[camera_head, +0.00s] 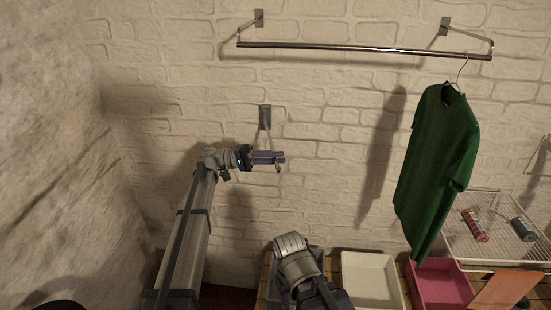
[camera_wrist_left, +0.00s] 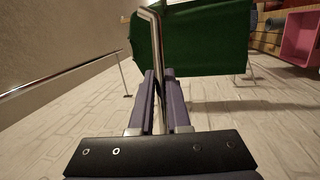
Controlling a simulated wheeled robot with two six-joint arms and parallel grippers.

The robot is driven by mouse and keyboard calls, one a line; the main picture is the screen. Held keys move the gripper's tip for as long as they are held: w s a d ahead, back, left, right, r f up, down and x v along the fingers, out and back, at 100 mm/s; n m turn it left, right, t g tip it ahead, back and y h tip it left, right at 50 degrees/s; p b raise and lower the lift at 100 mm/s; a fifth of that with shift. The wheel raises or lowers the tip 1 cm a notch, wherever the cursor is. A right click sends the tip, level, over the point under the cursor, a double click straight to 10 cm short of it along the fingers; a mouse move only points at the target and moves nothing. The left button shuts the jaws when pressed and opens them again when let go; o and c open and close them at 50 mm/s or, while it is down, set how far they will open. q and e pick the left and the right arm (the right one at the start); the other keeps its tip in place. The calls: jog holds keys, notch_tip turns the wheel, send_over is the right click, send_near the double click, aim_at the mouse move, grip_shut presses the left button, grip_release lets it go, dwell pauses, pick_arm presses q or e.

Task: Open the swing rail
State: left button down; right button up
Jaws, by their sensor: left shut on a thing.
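The swing rail is a thin metal bar (camera_wrist_left: 160,60) on a grey wall bracket (camera_head: 265,117) at the middle of the brick wall. My left gripper (camera_head: 280,158) is at the bar, below the bracket. In the left wrist view its purple fingers (camera_wrist_left: 160,95) are shut with the bar between them. The bar runs up past the fingertips and bends left at its end. The fingers hide much of the bar in the head view. My right arm shows at the bottom middle of the head view, but its gripper does not show.
A fixed chrome rail (camera_head: 350,47) runs above, with a green shirt (camera_head: 436,165) hanging at its right end. A wire rack (camera_head: 490,250) holds two small cans at the right. A white bin (camera_head: 396,296) and a pink bin (camera_head: 462,289) stand below. The wall left of my gripper is clear.

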pick_arm(q)
jog(key=c, duration=0.9)
grip_release()
jog(key=shift+w+d, duration=0.1)
jog(key=b+v, duration=0.1)
jog(key=v, duration=0.7)
jog(key=shift+r, duration=0.1)
jog(key=shift+c, duration=0.2)
